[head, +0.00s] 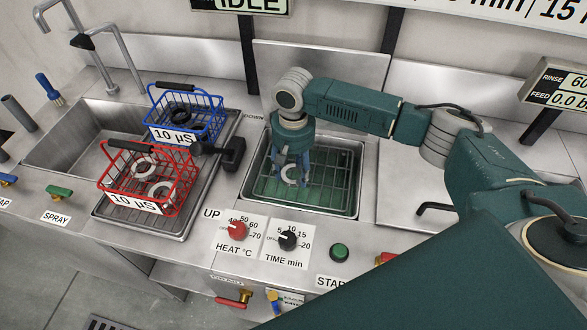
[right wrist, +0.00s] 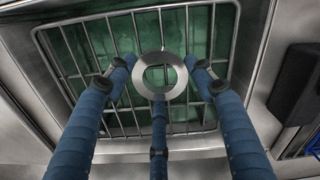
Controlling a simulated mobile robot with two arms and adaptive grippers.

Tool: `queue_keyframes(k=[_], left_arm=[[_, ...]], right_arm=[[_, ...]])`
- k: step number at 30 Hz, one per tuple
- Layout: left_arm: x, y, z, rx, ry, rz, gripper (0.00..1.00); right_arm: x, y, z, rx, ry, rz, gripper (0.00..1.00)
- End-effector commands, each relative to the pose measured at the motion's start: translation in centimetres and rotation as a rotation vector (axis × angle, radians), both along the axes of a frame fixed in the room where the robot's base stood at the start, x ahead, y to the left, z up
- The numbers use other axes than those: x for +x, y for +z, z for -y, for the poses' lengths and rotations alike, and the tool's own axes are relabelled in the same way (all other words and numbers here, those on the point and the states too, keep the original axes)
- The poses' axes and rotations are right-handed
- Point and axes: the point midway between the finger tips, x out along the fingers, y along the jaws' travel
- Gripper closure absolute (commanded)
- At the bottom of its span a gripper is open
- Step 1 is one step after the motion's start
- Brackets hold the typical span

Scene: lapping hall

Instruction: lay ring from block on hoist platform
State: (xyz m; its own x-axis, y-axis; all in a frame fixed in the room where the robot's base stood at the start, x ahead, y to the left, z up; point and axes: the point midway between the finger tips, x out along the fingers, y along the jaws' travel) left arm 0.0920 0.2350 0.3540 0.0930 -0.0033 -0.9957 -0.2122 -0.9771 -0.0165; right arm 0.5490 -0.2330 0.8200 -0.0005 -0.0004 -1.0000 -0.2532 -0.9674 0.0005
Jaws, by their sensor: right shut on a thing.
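A flat pale metal ring (head: 289,174) is held in my right gripper (head: 290,176). In the right wrist view the ring (right wrist: 142,76) lies flat between the blue fingertips of the right gripper (right wrist: 160,82), which are shut on it. The wire hoist platform (head: 258,190) is in the green tank, straight below the ring. Its bars also show behind the ring in the right wrist view (right wrist: 83,52). I cannot tell how far the ring is above the bars. I cannot make out the block. My left gripper is not in view.
A red basket (head: 185,190) with pale rings and a blue basket (head: 219,118) with a dark ring stand left of the tank. A black fitting (head: 234,154) stands beside the tank's left rim. Knobs and a green button (head: 339,251) line the front panel.

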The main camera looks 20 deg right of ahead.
Motion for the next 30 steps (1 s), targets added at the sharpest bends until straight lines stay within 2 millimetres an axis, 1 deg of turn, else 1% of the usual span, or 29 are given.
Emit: queue_keyframes(k=[3,4,5,6,16,19,23,30], left_arm=[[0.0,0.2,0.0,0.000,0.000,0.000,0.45],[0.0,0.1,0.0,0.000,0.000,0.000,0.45],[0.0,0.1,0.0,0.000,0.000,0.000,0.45],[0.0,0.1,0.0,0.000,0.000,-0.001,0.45],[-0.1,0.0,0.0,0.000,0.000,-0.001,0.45],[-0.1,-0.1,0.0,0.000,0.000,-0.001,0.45],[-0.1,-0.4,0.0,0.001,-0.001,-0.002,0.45],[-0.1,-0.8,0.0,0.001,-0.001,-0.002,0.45]], right_arm=[[0.0,-0.1,0.0,0.001,-0.001,0.000,0.84],[0.0,-0.2,0.0,0.000,-0.001,0.000,0.43],[0.0,-0.2,0.0,0.000,-0.001,0.000,0.37],[0.0,-0.2,0.0,0.000,-0.001,0.000,0.29],[0.0,-0.1,0.0,0.000,0.000,0.001,0.28],[0.1,0.7,0.0,0.001,0.000,0.002,0.28],[0.1,3.0,0.0,0.002,0.001,0.005,0.28],[0.1,8.2,0.0,0.002,0.000,0.004,0.28]])
